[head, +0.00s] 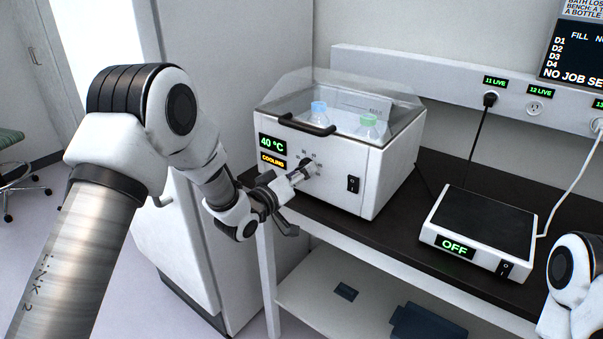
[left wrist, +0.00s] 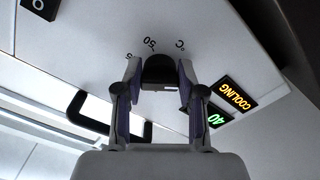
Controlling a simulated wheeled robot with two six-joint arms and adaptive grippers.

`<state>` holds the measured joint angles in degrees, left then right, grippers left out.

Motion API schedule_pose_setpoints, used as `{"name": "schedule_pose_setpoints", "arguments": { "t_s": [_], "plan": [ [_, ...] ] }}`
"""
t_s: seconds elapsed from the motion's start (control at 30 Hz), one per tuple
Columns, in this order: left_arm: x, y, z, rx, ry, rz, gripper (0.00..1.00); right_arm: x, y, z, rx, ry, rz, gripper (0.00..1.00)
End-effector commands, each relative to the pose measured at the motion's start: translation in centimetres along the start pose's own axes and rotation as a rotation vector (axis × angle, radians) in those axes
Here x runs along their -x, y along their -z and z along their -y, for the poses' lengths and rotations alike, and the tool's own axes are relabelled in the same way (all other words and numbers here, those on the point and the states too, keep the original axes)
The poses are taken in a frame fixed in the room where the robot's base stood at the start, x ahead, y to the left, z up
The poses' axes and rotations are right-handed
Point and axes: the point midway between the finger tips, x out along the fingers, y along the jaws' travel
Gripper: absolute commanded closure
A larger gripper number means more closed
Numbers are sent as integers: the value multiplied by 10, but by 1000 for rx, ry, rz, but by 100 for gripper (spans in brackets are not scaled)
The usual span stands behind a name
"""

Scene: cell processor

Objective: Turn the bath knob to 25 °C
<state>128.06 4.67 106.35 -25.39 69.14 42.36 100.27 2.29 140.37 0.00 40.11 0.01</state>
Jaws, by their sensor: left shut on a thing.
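The water bath (head: 378,165) is a white box with a clear lid on the dark bench. Its display (head: 272,150) reads 40 °C and COOLING; it also shows upside down in the left wrist view (left wrist: 226,105). My left gripper (head: 302,173) is at the bath's front panel, its fingers on both sides of the black bath knob (left wrist: 159,70). It is shut on the knob. The knob is mostly hidden in the head view, and its pointer cannot be made out. Dial marks, one reading 50, show beside it. My right gripper is out of view.
Two bottles with blue (head: 318,107) and green (head: 369,120) caps stand inside the bath. A black rocker switch (head: 353,184) is right of the knob. A black handle (head: 307,124) juts out above the panel. A flat device (head: 480,228) reading OFF sits to the right.

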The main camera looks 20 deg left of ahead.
Motion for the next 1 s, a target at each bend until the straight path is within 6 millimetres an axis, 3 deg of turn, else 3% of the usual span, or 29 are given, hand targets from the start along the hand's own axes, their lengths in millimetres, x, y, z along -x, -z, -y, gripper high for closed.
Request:
{"name": "schedule_pose_setpoints", "arguments": {
  "t_s": [0.13,0.17,0.2,0.5,0.63,1.0],
  "plan": [
    [0,-2,1,2,2,3,96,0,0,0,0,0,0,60],
    [0,-2,1,1,2,3,50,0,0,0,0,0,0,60],
    [0,-1,1,1,2,3,36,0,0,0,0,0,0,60],
    [1,0,0,0,1,1,35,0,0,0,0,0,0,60],
    [10,0,1,2,3,1,35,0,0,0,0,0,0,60],
    [98,0,1,6,4,0,35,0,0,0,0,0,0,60]
  ]
}}
